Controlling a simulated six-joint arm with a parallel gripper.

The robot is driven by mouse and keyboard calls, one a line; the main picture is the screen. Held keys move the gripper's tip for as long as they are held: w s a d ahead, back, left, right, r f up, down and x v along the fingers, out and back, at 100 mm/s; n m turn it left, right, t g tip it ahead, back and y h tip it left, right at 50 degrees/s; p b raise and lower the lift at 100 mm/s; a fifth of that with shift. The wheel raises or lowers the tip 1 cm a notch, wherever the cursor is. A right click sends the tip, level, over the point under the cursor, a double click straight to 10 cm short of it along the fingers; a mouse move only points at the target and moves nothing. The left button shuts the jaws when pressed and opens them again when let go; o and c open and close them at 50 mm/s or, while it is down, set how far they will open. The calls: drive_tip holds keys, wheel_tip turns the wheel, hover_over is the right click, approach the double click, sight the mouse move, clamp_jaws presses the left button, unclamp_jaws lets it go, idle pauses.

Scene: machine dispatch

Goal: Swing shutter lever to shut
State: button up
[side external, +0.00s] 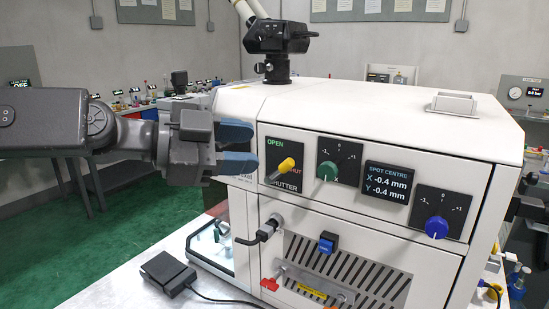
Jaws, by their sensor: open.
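The shutter lever (286,164) has a yellow knob and sits on a black panel (272,199) on the white machine's front. The panel reads OPEN in green at upper left and SHUT in red at right. The knob slants up and to the right and partly covers the S of SHUT in this view; I cannot tell its exact setting. My gripper (246,148) comes in from the left with two blue-grey fingers spread apart, one above the other. The fingertips are just left of the panel, with the knob to their right. Nothing shows between them, and they appear apart from the knob.
Right of the shutter panel are a green dial (327,171), a spot centre display (387,183) and a blue dial (437,227). A black pedal (168,272) lies on the bench.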

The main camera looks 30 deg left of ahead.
sight(284, 166)
wheel_tip(284, 166, down, 6)
drive_tip(key=s+a+n+t+y, duration=0.1)
drive_tip(key=s+n+t+y, duration=0.2)
drive_tip(key=t+y, duration=0.25)
drive_tip(key=shift+g, duration=0.25)
drive_tip(key=x, duration=1.3)
drive_tip(key=shift+w+a+f, duration=0.1)
drive_tip(key=shift+w+a, duration=0.05)
drive_tip(key=shift+w, duration=0.3)
clamp_jaws()
